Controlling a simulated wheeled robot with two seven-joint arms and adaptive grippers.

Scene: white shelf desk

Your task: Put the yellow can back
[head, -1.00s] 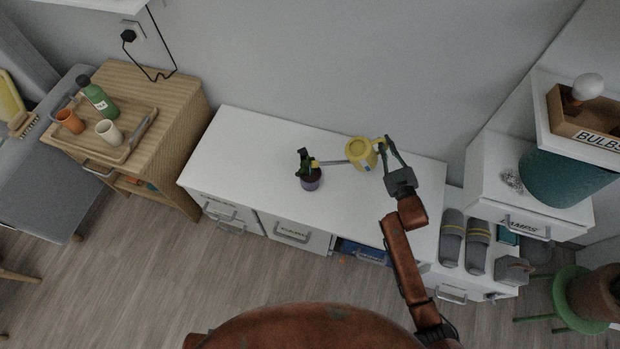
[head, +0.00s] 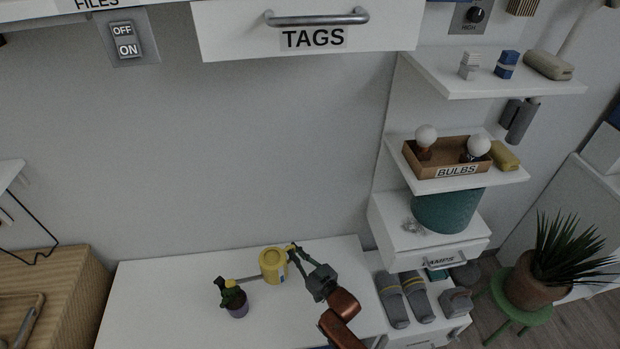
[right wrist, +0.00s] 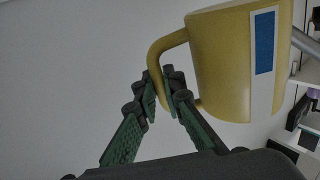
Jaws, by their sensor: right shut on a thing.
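The yellow can (head: 271,266) is a watering can with a long thin spout pointing left and a loop handle on its right. It is at the white low cabinet's top (head: 165,295); I cannot tell whether it touches the surface or is just above it. My right gripper (head: 293,252) is shut on the can's handle. In the right wrist view, the can (right wrist: 222,65) shows a white and blue label, and the fingers (right wrist: 162,92) close around the handle. My left gripper is not in view.
A potted cactus (head: 236,303) stands beside the spout. Right of the cabinet are slippers (head: 392,300), a drawer unit with a teal pot (head: 448,211), and wall shelves with a bulbs box (head: 447,172). A TAGS drawer (head: 225,38) hangs above. The cabinet's left top is clear.

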